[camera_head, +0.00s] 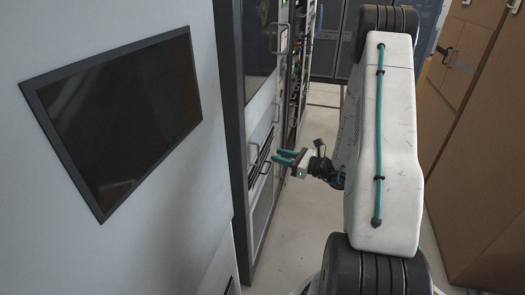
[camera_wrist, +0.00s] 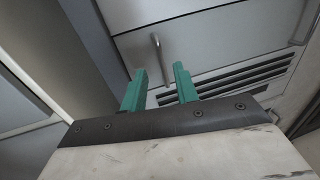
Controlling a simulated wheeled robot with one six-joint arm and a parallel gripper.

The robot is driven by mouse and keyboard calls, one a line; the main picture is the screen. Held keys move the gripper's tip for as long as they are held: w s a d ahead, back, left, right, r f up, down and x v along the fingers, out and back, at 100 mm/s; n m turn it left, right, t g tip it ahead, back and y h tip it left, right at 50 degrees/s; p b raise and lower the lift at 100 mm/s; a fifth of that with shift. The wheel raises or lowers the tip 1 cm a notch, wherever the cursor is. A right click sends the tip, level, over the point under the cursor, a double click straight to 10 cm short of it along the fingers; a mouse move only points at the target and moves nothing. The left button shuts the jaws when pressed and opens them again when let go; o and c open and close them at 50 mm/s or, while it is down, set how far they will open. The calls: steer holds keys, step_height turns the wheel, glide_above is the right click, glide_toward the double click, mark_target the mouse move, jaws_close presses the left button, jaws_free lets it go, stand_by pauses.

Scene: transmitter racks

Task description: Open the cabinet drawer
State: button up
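The grey cabinet (camera_head: 262,115) stands left of my arm in the head view, with its front facing the aisle. In the wrist view, a drawer front (camera_wrist: 220,40) fills the upper part. A slim bar handle (camera_wrist: 158,55) sticks out from it. My gripper (camera_wrist: 160,69) has two teal fingers spread apart with nothing between them. The handle appears just beyond the fingertips, between them in the picture; contact does not show. In the head view my gripper (camera_head: 277,156) points left at the cabinet front, close to its handles.
Dark vent slots (camera_wrist: 230,80) lie below the drawer front. A large pale cabinet with a dark screen (camera_head: 125,115) stands at near left. Brown panels (camera_head: 485,150) close off the right side. Racks (camera_head: 330,45) stand at the back. Pale floor (camera_head: 305,215) is clear between.

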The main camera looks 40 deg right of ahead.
steer(key=x, duration=0.7)
steer(key=shift+w, duration=0.25)
jaws_close()
